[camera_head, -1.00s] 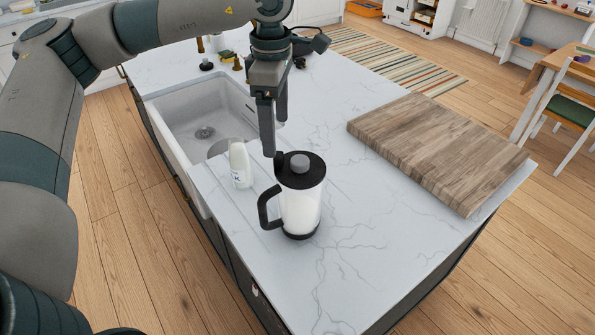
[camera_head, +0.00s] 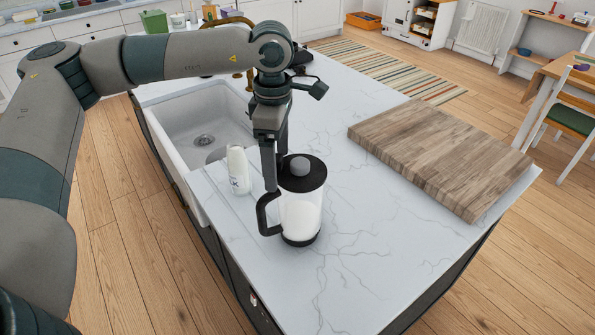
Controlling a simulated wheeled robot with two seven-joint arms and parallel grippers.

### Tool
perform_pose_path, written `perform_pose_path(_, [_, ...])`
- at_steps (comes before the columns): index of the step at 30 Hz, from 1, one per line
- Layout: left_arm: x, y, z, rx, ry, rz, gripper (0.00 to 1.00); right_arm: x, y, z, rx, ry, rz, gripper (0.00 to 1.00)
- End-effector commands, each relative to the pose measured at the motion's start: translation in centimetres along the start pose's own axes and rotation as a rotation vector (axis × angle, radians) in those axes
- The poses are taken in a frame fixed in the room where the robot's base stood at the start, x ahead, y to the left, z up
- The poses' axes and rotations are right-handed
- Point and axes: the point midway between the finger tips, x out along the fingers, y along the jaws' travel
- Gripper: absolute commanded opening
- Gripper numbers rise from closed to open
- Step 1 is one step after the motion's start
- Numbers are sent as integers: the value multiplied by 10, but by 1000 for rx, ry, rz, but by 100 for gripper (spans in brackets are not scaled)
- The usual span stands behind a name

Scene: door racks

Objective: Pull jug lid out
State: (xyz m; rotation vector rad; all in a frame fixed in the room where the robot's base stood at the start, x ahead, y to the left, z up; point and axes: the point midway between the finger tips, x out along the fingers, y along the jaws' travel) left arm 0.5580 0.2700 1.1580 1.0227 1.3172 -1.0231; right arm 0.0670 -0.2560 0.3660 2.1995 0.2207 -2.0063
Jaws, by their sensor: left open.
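The jug (camera_head: 301,218) stands upright on the marble counter, a clear body with white contents, a black base and a black handle (camera_head: 266,214) on its left. Its black lid (camera_head: 303,174) sits on top with a round grey knob (camera_head: 300,166). My left gripper (camera_head: 276,172) points down at the lid's left rear side, its fingers open. One finger hangs in front, left of the knob, and the other is behind. I cannot tell whether a finger touches the lid. My right gripper is not in view.
A white bottle (camera_head: 238,170) stands left of the jug, close to the sink (camera_head: 203,125). A wooden board (camera_head: 438,155) lies on the counter at the right. The marble counter (camera_head: 365,255) is clear in front and to the right of the jug.

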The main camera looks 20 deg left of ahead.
Motion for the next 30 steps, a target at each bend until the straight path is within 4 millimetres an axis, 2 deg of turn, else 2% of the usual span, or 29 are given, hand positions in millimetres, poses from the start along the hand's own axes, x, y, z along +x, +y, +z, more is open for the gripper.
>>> perform_pose_path(5, [0,0,0,0,0,0,83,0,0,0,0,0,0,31])
perform_pose_path(6, [0,0,0,0,0,0,78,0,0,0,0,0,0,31])
perform_pose_path(10, [0,0,0,0,0,0,47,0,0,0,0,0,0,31])
perform_pose_path(11, [0,0,0,0,0,0,43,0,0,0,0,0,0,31])
perform_pose_path(19, [-3,0,0,0,-1,1,43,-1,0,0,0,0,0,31])
perform_pose_path(30, [-18,0,0,0,-1,1,43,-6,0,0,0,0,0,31])
